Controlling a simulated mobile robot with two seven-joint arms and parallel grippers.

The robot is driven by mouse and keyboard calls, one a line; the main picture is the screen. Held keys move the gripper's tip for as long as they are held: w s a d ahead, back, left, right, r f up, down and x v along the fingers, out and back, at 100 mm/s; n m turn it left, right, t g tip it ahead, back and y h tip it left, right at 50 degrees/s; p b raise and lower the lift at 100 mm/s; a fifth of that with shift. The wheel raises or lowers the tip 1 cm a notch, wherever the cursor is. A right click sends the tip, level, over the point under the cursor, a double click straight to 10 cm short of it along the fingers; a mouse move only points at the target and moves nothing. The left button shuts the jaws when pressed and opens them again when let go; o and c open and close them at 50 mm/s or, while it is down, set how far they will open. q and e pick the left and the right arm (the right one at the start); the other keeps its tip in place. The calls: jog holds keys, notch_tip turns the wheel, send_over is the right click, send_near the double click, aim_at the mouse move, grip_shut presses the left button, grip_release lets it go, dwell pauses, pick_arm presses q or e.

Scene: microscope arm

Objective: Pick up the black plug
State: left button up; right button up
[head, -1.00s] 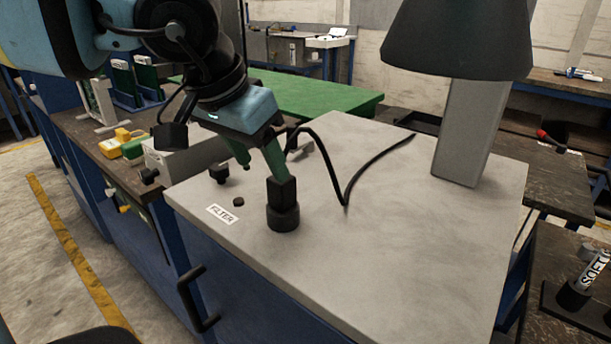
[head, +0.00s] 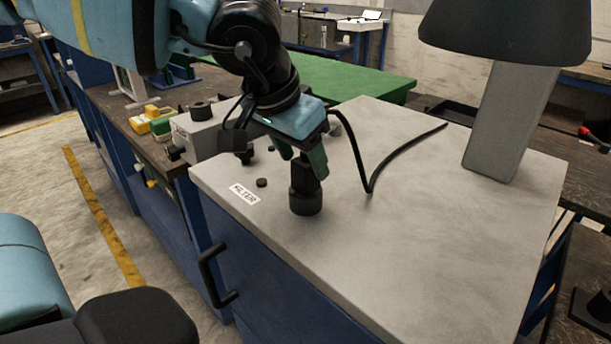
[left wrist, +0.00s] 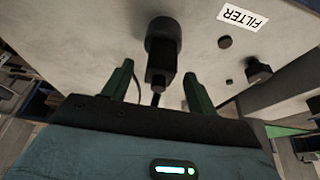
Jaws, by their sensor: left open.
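The black plug (head: 306,200) stands upright on the grey worktop, with a wide round base and a narrower block above. It also shows in the left wrist view (left wrist: 163,40), its narrow part pointing back toward my left gripper (left wrist: 159,72). My left gripper (head: 302,166) is open, its green fingers just above the round base. In the wrist view the fingertips lie to either side of the narrow part, with gaps visible. A black cable (head: 370,185) loops over the worktop; its near end is hidden behind the gripper. My right gripper is not in view.
A "FILTER" label (head: 244,193), a small black disc (head: 262,183) and a black knob-like part (left wrist: 258,70) are left of the plug. A grey lamp-like stand (head: 510,125) rises at the back right.

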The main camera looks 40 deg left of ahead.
pick_arm(q)
jog(key=shift+x, duration=1.45)
jog(key=shift+r, duration=0.1)
jog(key=shift+c, duration=0.2)
jog(key=c, duration=1.1)
jog(key=shift+r, duration=0.1)
